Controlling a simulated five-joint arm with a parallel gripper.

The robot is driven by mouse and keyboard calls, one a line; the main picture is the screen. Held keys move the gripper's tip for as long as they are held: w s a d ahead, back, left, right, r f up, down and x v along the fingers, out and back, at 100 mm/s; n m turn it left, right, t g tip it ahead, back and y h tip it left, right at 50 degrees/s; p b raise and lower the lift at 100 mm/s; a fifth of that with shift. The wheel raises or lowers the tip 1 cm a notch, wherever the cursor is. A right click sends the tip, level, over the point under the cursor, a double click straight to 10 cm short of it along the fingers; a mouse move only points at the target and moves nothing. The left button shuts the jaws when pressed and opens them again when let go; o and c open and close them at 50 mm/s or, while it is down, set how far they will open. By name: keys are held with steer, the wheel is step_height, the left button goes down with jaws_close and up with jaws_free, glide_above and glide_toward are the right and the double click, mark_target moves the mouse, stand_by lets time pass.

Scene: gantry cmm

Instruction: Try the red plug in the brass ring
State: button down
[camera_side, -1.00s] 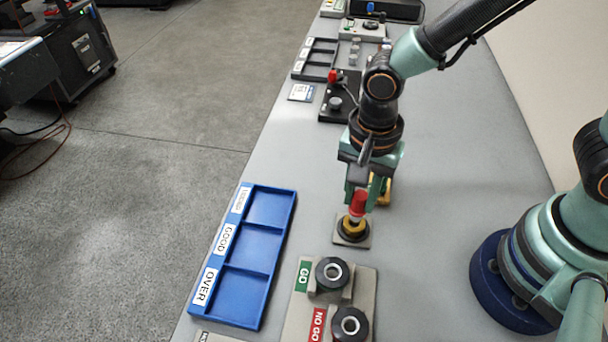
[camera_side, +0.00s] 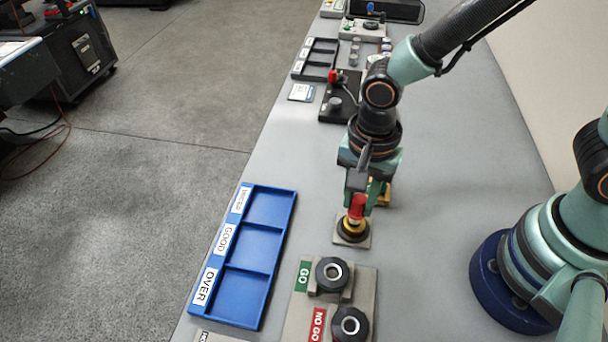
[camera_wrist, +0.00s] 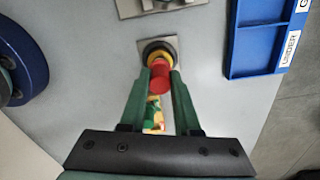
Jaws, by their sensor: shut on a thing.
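The red plug (camera_side: 357,206) is upright between the fingers of my gripper (camera_side: 359,198), which is shut on it. It stands over the brass ring (camera_side: 352,224), which sits on a dark round seat on a small grey plate (camera_side: 363,243). The plug's lower end meets the ring in the side view; how deep it sits inside is hidden. In the wrist view, the red plug (camera_wrist: 160,77) is held between the green fingertips (camera_wrist: 161,85), and the brass ring (camera_wrist: 159,53) shows just beyond it.
A blue three-part tray (camera_side: 238,268) with labels stands to the left. Two black round gauges marked GO (camera_side: 332,272) and NO GO (camera_side: 349,324) stand in front. A yellow thing (camera_side: 385,192) is close behind my gripper.

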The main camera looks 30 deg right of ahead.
mark_target(360, 198)
steer(key=shift+f, duration=0.4)
stand_by(0.3)
steer(key=shift+r, duration=0.1)
stand_by(1.7)
steer(key=shift+r, duration=2.45)
